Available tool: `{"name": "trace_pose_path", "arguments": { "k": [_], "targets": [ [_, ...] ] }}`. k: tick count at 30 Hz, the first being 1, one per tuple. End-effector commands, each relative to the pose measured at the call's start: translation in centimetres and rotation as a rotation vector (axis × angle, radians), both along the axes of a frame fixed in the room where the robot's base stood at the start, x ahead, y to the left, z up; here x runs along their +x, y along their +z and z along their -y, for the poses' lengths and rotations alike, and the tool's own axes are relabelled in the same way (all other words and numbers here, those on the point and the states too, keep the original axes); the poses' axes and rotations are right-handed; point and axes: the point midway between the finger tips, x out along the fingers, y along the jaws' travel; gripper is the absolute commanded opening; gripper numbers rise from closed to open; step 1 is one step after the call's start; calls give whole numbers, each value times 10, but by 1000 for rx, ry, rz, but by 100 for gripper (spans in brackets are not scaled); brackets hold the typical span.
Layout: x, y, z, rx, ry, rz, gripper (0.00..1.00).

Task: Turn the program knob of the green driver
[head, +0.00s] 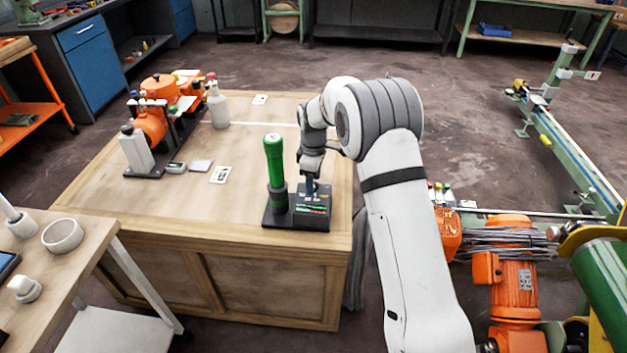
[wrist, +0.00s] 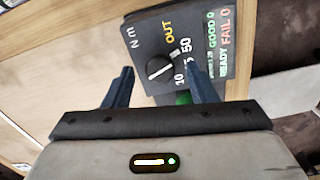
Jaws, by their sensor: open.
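The green driver (head: 275,160) stands upright in the left part of its dark base (head: 283,219), near the front right of the wooden table. The base's control panel (head: 312,205) is to the right of the driver. In the wrist view the program knob (wrist: 160,69) is a round black dial with a pale pointer line, on the dark panel (wrist: 217,84) with printed numbers and words. My gripper (wrist: 158,75) is open, with its two blue fingers apart, one on each side of the knob in the picture. Whether the fingers touch the panel I cannot tell. In the head view my arm partly covers the gripper.
The wooden table (head: 165,205) has free room left of the base. A side table (head: 110,228) is at the lower left. An orange motor (head: 512,290) is at the right.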

Motion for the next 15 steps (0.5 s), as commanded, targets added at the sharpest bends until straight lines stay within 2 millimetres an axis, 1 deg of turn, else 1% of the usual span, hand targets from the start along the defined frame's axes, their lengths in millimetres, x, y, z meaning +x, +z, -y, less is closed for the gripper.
{"name": "trace_pose_path", "arguments": {
  "k": [3,10,15],
  "targets": [
    [0,-5,0,0,-1,1,52],
    [0,-6,1,0,-2,1,52],
    [0,-6,1,0,-2,1,38]
  ]
}}
